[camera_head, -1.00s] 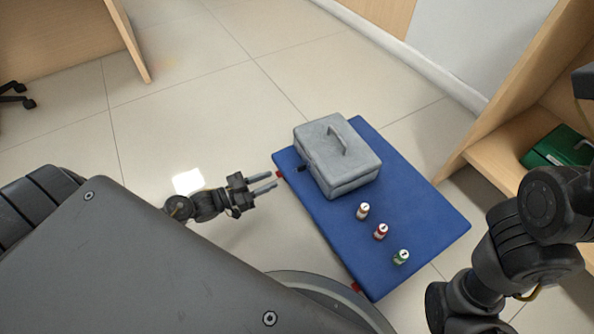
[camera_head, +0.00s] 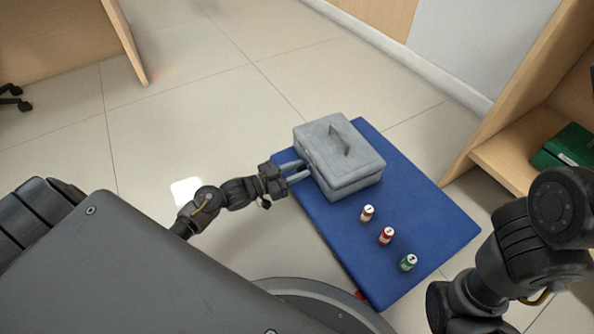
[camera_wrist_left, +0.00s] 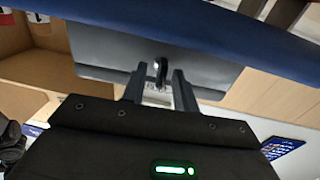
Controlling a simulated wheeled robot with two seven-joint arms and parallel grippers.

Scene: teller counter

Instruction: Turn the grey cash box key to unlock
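The grey cash box (camera_head: 345,170) sits on a blue surface (camera_head: 420,225), with a raised handle on its lid. Its left side faces my left gripper (camera_head: 305,167). In the left wrist view the box (camera_wrist_left: 110,52) appears upside down, and a small dark key (camera_wrist_left: 161,70) stands out from its face. My left gripper (camera_wrist_left: 158,84) is open, with one finger on each side of the key. I cannot tell whether either finger touches it. In the head view the key is hidden by the fingers. My right gripper is out of frame.
A green box (camera_head: 565,147) lies in the wooden shelf at right. The tiled floor left of the box is clear.

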